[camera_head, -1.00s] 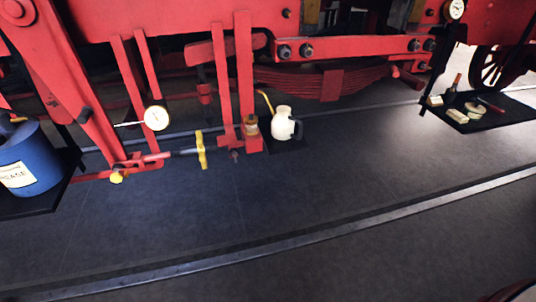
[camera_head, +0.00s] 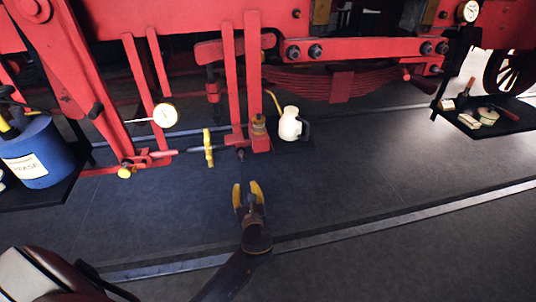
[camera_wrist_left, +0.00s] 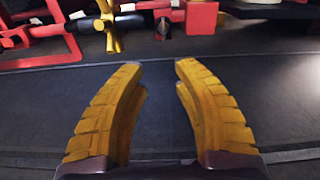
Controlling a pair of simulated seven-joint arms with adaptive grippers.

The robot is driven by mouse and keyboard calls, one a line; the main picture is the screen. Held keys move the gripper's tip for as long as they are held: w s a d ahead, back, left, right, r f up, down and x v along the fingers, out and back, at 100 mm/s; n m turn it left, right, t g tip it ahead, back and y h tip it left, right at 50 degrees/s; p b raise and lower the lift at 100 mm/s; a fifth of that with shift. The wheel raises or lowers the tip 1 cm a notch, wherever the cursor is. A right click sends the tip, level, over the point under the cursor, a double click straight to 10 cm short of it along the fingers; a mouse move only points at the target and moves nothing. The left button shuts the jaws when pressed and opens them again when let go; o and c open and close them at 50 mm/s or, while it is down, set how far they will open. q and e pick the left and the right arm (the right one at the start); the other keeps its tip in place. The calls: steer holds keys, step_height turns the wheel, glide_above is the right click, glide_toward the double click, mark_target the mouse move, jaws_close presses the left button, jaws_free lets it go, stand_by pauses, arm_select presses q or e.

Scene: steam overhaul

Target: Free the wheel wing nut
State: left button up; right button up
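A yellow wing-shaped nut (camera_head: 208,148), which I take to be the wheel wing nut, stands upright on a horizontal rod under the red frame. It also shows at the top left of the left wrist view (camera_wrist_left: 110,27). My left gripper (camera_head: 247,188) has yellow fingers and is open and empty. It is in front of the nut, lower and to its right in the head view, apart from it. The left wrist view shows its spread fingers (camera_wrist_left: 160,66) with only dark floor between them. My right gripper is not in view.
A blue grease bucket (camera_head: 36,152) sits on a dark shelf at left. A dial gauge (camera_head: 165,115) hangs left of the nut. A cream oil can (camera_head: 290,125) stands right of the red uprights (camera_head: 253,80). A tray (camera_head: 508,122) with small items is far right. Floor in front is clear.

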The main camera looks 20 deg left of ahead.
mark_target(242, 155)
arm_select(q)
steer(key=r+x, duration=0.1)
steer(key=x, duration=1)
steer(key=r+x, duration=0.1)
steer(key=x, duration=0.5)
steer(key=shift+w+d+r, duration=0.25)
steer(key=shift+w+r, duration=0.05)
steer(key=shift+w, duration=0.15)
steer(key=shift+c, duration=0.3)
jaws_close()
